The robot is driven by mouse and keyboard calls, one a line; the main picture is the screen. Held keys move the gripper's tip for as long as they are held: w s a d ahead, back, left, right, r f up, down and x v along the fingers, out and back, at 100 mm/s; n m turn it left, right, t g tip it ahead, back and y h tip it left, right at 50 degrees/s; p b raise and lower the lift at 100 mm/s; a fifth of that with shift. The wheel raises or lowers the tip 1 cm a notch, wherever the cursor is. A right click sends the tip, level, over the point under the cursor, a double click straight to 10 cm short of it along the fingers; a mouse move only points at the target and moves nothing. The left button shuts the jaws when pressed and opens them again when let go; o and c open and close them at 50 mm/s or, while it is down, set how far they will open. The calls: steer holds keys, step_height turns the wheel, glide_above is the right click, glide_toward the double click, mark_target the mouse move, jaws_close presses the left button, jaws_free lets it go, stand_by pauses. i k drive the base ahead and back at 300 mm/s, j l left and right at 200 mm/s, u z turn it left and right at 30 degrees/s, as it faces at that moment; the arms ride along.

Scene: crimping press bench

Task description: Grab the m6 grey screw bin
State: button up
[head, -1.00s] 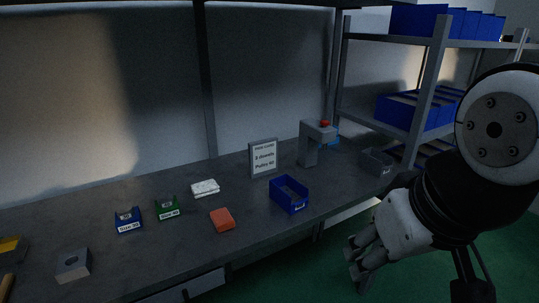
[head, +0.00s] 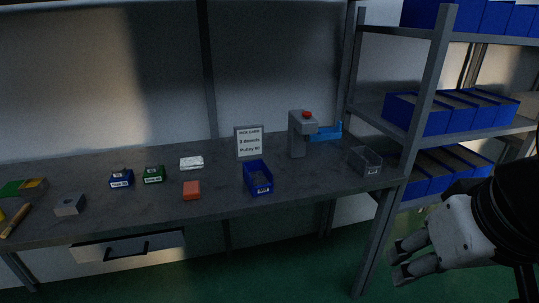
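A grey open-topped bin (head: 366,161) stands at the right end of the bench, near its corner. It has a small pale label on its front; the print is too small to read. A blue bin (head: 258,178) with a label stands to its left, nearer the bench's front edge. My gripper (head: 398,265) is at the lower right, beyond the bench's right end and apart from the grey bin.
A press (head: 299,134) with a red top stands behind the bins, beside a blue part (head: 326,131). A sign (head: 249,143), an orange block (head: 192,190) and small blue and green holders lie left. A shelf rack (head: 433,70) with blue bins rises at the right.

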mark_target(364, 161)
steer(key=i+l+u, duration=0.1)
steer(key=l, duration=0.25)
steer(key=i+l, duration=0.25)
steer(key=i+l+u, duration=0.15)
steer(key=l, duration=0.3)
steer(key=i+l+u, duration=0.1)
steer(key=l, duration=0.25)
steer(key=i+l, duration=0.25)
steer(key=l, duration=0.15)
steer(key=i+l+u, duration=0.15)
steer(key=l, duration=0.25)
